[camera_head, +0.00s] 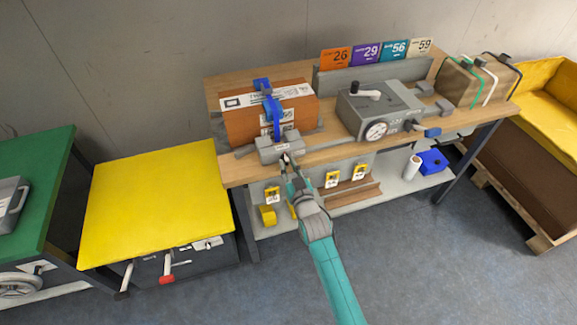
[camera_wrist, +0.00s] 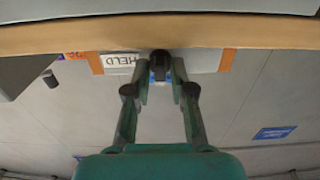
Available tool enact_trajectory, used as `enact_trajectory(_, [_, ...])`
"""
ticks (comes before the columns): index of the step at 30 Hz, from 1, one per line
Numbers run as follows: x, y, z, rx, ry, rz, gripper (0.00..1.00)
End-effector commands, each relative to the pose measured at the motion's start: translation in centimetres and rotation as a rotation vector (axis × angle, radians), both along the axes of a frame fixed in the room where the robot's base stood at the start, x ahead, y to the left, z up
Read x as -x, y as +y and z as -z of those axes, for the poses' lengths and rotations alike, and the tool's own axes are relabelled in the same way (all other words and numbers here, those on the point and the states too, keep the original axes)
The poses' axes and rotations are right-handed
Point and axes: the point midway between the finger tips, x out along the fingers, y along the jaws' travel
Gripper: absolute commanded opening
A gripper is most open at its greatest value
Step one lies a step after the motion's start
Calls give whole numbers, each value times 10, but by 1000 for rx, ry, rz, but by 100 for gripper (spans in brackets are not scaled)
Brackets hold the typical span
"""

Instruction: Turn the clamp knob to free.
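My gripper (camera_head: 288,161) is at the front of this block and covers the knob there in the head view. In the wrist view, a small dark knob (camera_wrist: 160,61) sits between the two fingertips of my gripper (camera_wrist: 160,72). The fingers look parted, with a narrow gap around the knob; whether they touch it is unclear.
A grey machine with a dial (camera_head: 385,108) stands right of the clamp on the bench (camera_head: 328,154). Numbered cards (camera_head: 367,51) stand at the back. A yellow table (camera_head: 150,200) is to the left. The floor in front is clear.

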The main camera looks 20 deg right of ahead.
Motion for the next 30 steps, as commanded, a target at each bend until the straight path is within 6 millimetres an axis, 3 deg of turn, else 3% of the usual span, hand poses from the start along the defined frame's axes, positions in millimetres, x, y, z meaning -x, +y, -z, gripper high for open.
enact_trajectory(10, [13, 0, 0, -1, -1, 0, 23])
enact_trajectory(24, [94, 0, 0, 0, 1, 0, 23])
enact_trajectory(30, [114, 0, 0, 0, 0, 0, 23])
